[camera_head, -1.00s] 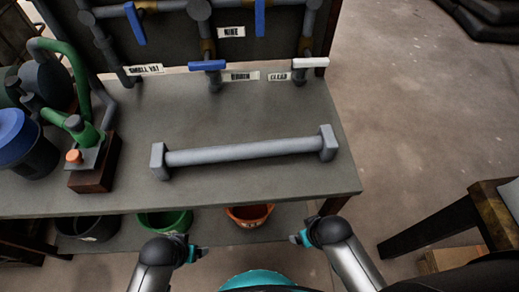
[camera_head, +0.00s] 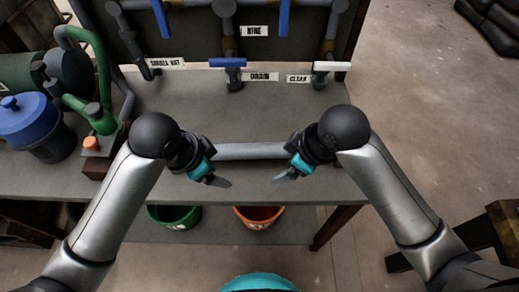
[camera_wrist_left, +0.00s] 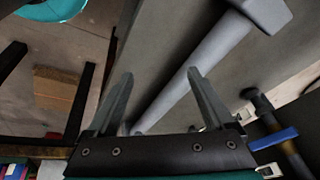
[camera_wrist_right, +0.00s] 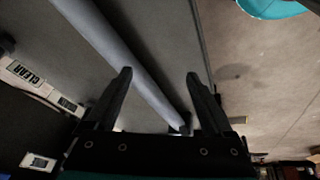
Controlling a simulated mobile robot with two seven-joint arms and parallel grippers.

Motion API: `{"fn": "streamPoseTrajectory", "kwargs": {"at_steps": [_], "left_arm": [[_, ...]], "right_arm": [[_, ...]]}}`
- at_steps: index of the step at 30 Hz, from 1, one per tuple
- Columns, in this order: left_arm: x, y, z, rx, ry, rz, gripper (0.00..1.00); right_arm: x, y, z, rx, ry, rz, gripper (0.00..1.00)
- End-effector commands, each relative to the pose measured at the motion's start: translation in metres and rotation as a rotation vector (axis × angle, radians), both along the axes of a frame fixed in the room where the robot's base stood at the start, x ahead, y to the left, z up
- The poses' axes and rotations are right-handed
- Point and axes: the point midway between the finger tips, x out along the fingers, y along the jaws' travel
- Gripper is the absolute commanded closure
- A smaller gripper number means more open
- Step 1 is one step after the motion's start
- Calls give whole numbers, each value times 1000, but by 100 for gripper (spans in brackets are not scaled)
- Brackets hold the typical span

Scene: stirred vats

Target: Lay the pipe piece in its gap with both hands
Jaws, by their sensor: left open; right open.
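The grey pipe piece (camera_head: 250,151) lies on the bench top; my arms hide both its ends in the head view. In the left wrist view the pipe (camera_wrist_left: 195,62) runs diagonally, with one square end flange (camera_wrist_left: 264,12) at the top. It also shows in the right wrist view (camera_wrist_right: 118,52). My left gripper (camera_head: 222,182) is open and empty, near the pipe's left part. My right gripper (camera_head: 283,179) is open and empty, near its right part. Both appear above the bench's front area, apart from the pipe. The gap is not clearly visible.
A pipe rack with blue valve handles (camera_head: 228,62), a white handle (camera_head: 331,66) and labels stands at the back. A green pump (camera_head: 103,118) and blue-lidded vessel (camera_head: 28,118) stand left. Green (camera_head: 174,216) and orange (camera_head: 258,216) buckets sit below. The bench behind the pipe is clear.

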Motion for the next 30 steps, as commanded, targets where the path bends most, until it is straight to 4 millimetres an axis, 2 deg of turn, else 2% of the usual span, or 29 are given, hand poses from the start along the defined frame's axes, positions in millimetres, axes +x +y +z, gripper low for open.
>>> {"fn": "streamPoseTrajectory", "kwargs": {"at_steps": [1,6,15,20,30], "left_arm": [[11,2,10,36,-14,-69,14],[31,13,39,155,-18,-282,14],[51,44,77,322,15,-496,14],[53,51,84,350,25,-530,14],[53,51,84,351,27,-531,14]], "right_arm": [[11,-3,10,-39,-16,69,14],[30,-17,37,-167,-19,277,14],[48,-52,74,-341,19,474,14],[50,-60,81,-369,31,503,14],[50,-60,81,-370,32,505,14]]}}
